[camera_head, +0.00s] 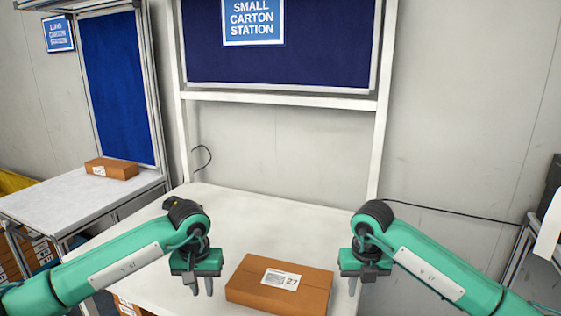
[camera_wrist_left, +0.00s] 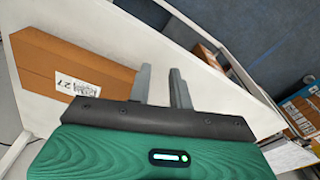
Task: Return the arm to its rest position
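My left gripper (camera_head: 203,285) hangs above the white table (camera_head: 225,205), just left of a brown carton (camera_head: 280,285) with a white label reading 27. The left wrist view shows its two fingers (camera_wrist_left: 160,85) apart with nothing between them, and the carton (camera_wrist_left: 65,65) beside them. My right gripper (camera_head: 358,284) is at the carton's right side, pointing down. Its fingertips look small and partly hidden, so its opening is unclear. The carton lies flat on the table with its label up.
A second table (camera_head: 60,195) at the left holds another brown carton (camera_head: 111,169). A blue board with a small carton station sign (camera_head: 253,20) stands behind the white table. A dark cable (camera_head: 203,157) rises at the table's back left. The table's back area is mostly clear.

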